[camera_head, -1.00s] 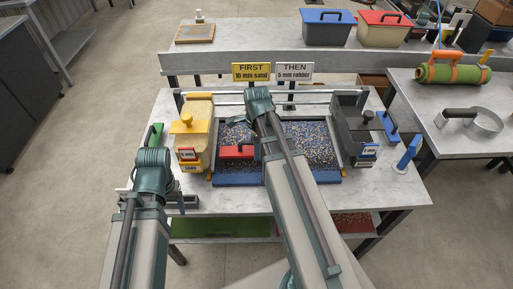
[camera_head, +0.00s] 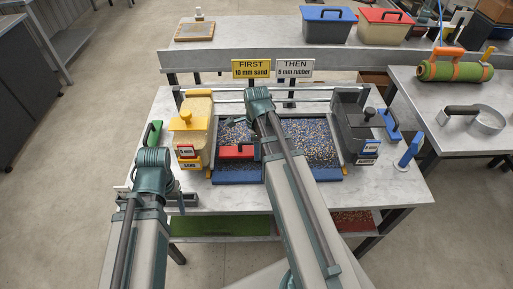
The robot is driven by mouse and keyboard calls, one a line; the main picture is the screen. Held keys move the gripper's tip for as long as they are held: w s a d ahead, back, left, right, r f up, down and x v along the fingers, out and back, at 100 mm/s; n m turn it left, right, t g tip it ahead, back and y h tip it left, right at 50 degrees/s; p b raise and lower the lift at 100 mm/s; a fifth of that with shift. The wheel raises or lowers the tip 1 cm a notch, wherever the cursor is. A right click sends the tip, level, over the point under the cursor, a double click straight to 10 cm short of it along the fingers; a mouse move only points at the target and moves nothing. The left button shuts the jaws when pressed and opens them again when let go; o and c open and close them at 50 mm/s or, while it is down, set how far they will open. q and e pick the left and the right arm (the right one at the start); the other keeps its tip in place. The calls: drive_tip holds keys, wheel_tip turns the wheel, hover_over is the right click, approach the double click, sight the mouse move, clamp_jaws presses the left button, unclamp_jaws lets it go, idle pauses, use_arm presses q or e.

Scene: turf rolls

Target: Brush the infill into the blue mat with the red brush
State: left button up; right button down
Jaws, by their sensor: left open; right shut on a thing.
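The blue mat (camera_head: 310,174) lies in a frame in the middle of the worktable, with speckled infill (camera_head: 308,140) over much of it. The red brush (camera_head: 236,152) sits on the infill in the left half of the mat. My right gripper (camera_head: 258,150) is shut on the red brush, and its own arm hides the fingers and the middle of the mat. My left gripper (camera_head: 180,199) is open and empty, low over the table's front left edge, left of the mat; its fingers are partly hidden.
A yellow sand bin (camera_head: 198,133) stands left of the mat and a dark rubber bin (camera_head: 352,125) stands right. A green-handled tool (camera_head: 153,134) lies at the left, blue-handled tools (camera_head: 411,151) at the right. Two signs (camera_head: 252,69) stand behind.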

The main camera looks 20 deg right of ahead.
drive_tip(key=shift+f+b, duration=0.55)
drive_tip(key=shift+f, duration=0.05)
idle(0.5)
drive_tip(key=shift+s+d, duration=0.3)
drive_tip(key=shift+d, duration=0.45)
drive_tip(key=shift+s+d, duration=0.3)
drive_tip(key=shift+d, duration=0.4)
drive_tip(key=shift+a, duration=0.15)
drive_tip(key=shift+w+a, duration=0.35)
drive_tip(key=shift+a, duration=0.3)
drive_tip(key=shift+w+a, duration=0.3)
drive_tip(key=shift+a, duration=0.35)
drive_tip(key=shift+s+d, duration=1.05)
drive_tip(key=shift+d, duration=1.35)
drive_tip(key=shift+s+d, duration=1.1)
drive_tip(key=shift+d, duration=1.35)
drive_tip(key=shift+s+d, duration=1.05)
drive_tip(key=shift+d, duration=1.35)
drive_tip(key=shift+w+a, duration=0.35)
drive_tip(key=shift+a, duration=0.4)
drive_tip(key=shift+w+a, duration=0.3)
drive_tip(key=shift+a, duration=0.45)
